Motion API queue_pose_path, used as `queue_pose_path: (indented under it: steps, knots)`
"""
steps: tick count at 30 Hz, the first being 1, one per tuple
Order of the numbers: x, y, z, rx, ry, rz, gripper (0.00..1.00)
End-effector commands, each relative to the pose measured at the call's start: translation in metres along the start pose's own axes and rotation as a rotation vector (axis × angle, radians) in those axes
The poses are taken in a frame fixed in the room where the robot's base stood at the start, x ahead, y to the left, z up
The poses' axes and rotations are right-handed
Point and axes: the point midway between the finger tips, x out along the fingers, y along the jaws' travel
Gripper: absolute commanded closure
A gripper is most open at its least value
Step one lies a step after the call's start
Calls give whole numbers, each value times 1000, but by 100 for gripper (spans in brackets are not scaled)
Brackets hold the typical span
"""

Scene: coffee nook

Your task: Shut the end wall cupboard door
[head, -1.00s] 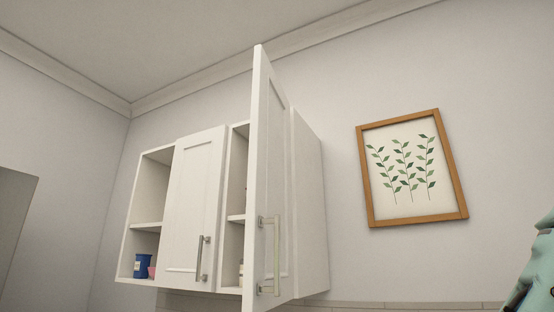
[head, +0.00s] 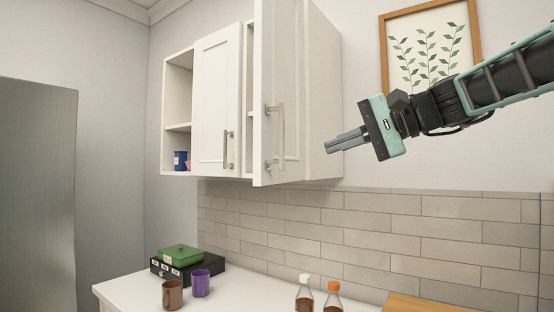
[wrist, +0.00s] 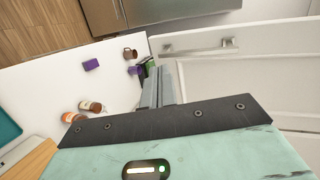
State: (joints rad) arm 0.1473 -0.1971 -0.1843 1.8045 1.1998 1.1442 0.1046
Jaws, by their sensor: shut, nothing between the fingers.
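The end wall cupboard door (head: 292,85) is white with a metal bar handle (head: 281,137). It stands swung open at the right end of the wall cupboard and hides part of the cupboard's inside. My gripper (head: 330,145) is shut and empty, to the right of the door and apart from it, at about handle height. In the wrist view the door (wrist: 250,65) fills the right side, with its handle (wrist: 199,46) near the top. The gripper fingers (wrist: 164,72) point toward the door's handle end.
A second cupboard door (head: 217,100) is closed. An open shelf at left holds a blue container (head: 180,160). Below, the counter (head: 240,296) holds a brown mug (head: 172,294), a purple cup (head: 200,283), a black box (head: 212,268) and two bottles. A framed picture (head: 384,45) hangs behind my arm.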

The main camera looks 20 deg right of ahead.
Motion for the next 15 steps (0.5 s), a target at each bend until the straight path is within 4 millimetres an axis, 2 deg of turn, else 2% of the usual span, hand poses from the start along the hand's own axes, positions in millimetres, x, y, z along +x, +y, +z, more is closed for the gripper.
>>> queue_pose_path:
  steps: [2, 5, 15]
  knots:
    - [-3, -6, -3, 4, 8, -19, 100]
    - [6, -8, -4, 5, 7, -19, 100]
    - [73, -10, -3, 6, 3, -15, 100]
